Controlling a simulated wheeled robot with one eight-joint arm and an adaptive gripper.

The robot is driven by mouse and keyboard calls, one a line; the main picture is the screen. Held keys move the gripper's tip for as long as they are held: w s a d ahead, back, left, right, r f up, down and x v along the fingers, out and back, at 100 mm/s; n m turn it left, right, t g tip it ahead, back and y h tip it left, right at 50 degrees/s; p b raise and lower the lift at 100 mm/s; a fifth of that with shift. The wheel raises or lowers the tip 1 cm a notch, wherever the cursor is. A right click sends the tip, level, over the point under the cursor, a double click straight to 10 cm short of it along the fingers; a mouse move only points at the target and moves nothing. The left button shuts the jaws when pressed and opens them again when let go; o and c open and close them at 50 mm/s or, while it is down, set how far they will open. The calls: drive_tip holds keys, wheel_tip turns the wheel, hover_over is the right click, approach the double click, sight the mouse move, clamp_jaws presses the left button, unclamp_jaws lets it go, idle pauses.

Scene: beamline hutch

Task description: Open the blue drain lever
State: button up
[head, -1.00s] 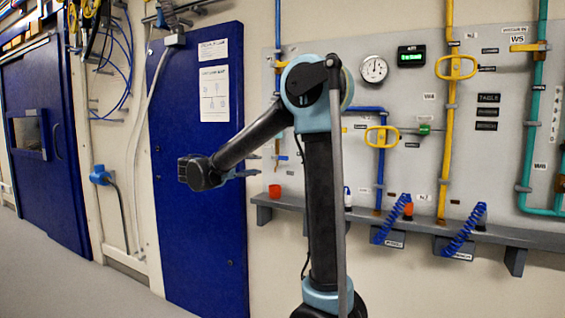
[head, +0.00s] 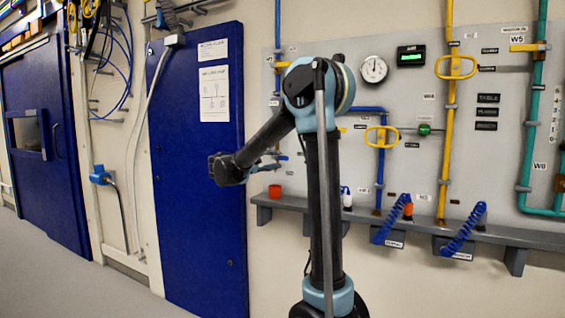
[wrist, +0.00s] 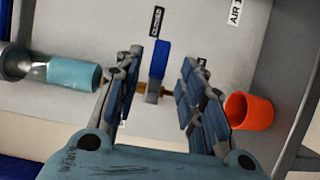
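The blue lever (wrist: 162,60) shows in the middle of the wrist view, on a grey hub across a thin brass pipe (wrist: 178,92). It stands crosswise to that pipe, with a small label beside it. My gripper (wrist: 160,68) is open, its two dark blue finger pads on either side of the lever with a gap to each. I cannot tell how deep the lever lies between them. In the head view my gripper (head: 264,166) is in front of the panel's left edge, and a bit of the blue lever (head: 282,157) shows just past it.
An orange cup (wrist: 250,111) is close beside the right finger in the wrist view; it stands on the grey shelf (head: 265,201) in the head view. Yellow valve handles (head: 382,136) are farther right.

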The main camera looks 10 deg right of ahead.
sight(282, 159)
drive_tip(key=shift+x, duration=2.55)
clamp_jaws()
drive_tip(key=shift+s+d, duration=0.1)
drive_tip(key=shift+d, duration=0.15)
